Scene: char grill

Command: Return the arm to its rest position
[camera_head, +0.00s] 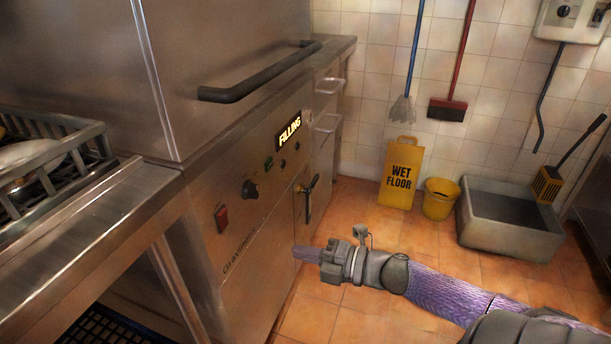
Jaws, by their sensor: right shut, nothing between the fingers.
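My right arm reaches in from the lower right. Its gripper (306,254) is shut and empty, pointing left in front of the lower front of a steel machine (235,185). I cannot tell whether the fingertips touch the panel. Just above the gripper, a dark handle (308,198) stands on the machine's front. My left gripper is not in view.
A steel counter (100,215) with a dish rack (75,150) is at the left. A yellow wet floor sign (400,180), a yellow bucket (440,198) and a grey floor sink (510,235) stand by the back wall. Tiled floor (350,215) is clear between.

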